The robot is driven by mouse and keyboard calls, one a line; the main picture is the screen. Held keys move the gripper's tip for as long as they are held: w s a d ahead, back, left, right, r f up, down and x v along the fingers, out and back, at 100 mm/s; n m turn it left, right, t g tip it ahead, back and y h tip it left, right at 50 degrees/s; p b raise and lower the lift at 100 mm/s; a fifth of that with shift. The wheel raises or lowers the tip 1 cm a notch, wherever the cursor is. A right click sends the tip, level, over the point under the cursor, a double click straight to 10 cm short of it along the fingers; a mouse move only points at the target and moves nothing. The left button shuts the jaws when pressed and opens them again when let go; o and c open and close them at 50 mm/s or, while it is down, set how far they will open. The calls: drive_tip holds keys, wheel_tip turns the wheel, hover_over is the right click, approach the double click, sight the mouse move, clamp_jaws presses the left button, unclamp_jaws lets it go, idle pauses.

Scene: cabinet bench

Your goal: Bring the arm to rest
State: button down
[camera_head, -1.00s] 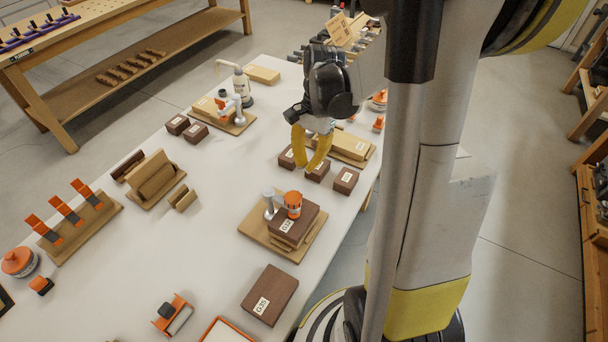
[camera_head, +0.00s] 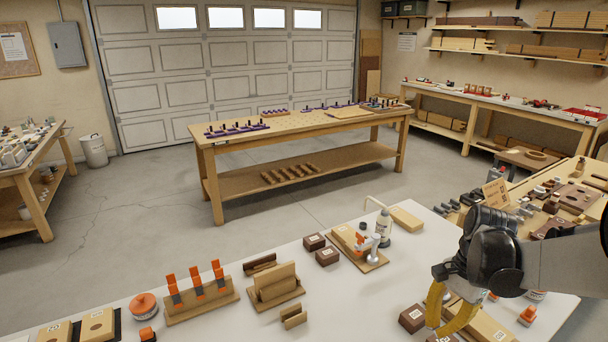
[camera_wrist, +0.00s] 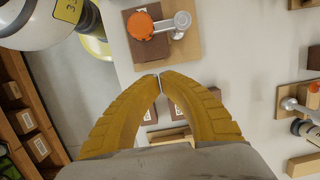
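My gripper (camera_head: 440,326) has two curved yellow fingers and hangs above the right part of the white table at the right of the head view. In the wrist view my gripper (camera_wrist: 159,77) has its fingertips together with nothing between them, so it is shut and empty. Dark brown labelled blocks (camera_head: 412,318) are below and beside the fingers. In the wrist view an orange-knobbed clamp (camera_wrist: 141,25) on a brown block lies beyond the fingertips. The finger ends are partly cut off by the lower edge of the head view.
The white table (camera_head: 345,300) holds a clamp fixture (camera_head: 370,243), a bottle (camera_head: 384,226), wooden holders (camera_head: 275,285) and orange-handled tools (camera_head: 196,280). A wooden workbench (camera_head: 300,126) stands behind. Open concrete floor (camera_head: 130,230) lies between them. A crowded bench (camera_head: 575,190) is at the right.

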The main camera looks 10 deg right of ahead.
drive_tip(key=s+a+r+n+t+h, duration=0.1)
drive_tip(key=s+a+r+n+t, duration=0.2)
drive_tip(key=a+n, duration=0.3)
drive_tip(key=s+a+r+n+t+h, duration=0.1)
drive_tip(key=s+a+r+n+t, duration=0.2)
drive_tip(key=a, duration=0.6)
wheel_tip(320, 180, up, 4)
drive_tip(key=n+t, duration=0.2)
drive_tip(key=n, duration=0.2)
drive_tip(key=shift+a+f+n, duration=0.15)
drive_tip(key=shift+f+n, duration=0.05)
drive_tip(key=shift+n, duration=0.1)
